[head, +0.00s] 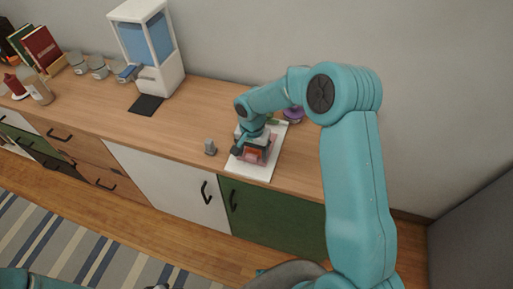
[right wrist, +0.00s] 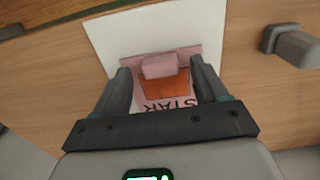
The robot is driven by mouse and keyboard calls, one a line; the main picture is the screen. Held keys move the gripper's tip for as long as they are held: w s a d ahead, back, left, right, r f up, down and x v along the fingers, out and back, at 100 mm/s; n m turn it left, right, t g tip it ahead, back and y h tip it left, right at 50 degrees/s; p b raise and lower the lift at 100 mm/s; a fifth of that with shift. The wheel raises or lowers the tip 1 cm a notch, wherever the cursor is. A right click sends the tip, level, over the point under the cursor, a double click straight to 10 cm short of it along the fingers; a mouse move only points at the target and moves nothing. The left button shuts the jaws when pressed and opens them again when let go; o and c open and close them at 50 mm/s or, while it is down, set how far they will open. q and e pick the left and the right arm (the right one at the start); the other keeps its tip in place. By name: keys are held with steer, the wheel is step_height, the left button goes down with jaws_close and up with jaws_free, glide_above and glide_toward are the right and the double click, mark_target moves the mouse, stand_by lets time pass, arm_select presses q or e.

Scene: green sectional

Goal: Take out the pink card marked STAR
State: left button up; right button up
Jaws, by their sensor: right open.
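The pink card marked STAR (right wrist: 187,103) shows in the right wrist view, its letters upside down and partly hidden by my gripper body. An orange panel and a raised pink block (right wrist: 160,65) sit just beyond the letters. In the head view the pink piece (head: 254,155) is on a white board (head: 258,172) at the counter's front. My right gripper (right wrist: 163,88) is open, one finger on each side of the card. I cannot tell whether the fingers touch it. Only a bit of my left arm shows at the head view's bottom left; its jaws do not show.
A small grey knob-like object (head: 210,147) stands left of the board. A purple item (head: 293,114) is behind it, partly hidden by my arm. A white and blue dispenser (head: 150,45) stands farther left. The counter between is mostly clear.

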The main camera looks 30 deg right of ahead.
steer(key=shift+w, duration=0.1)
steer(key=c, duration=1)
steer(key=shift+c, duration=0.6)
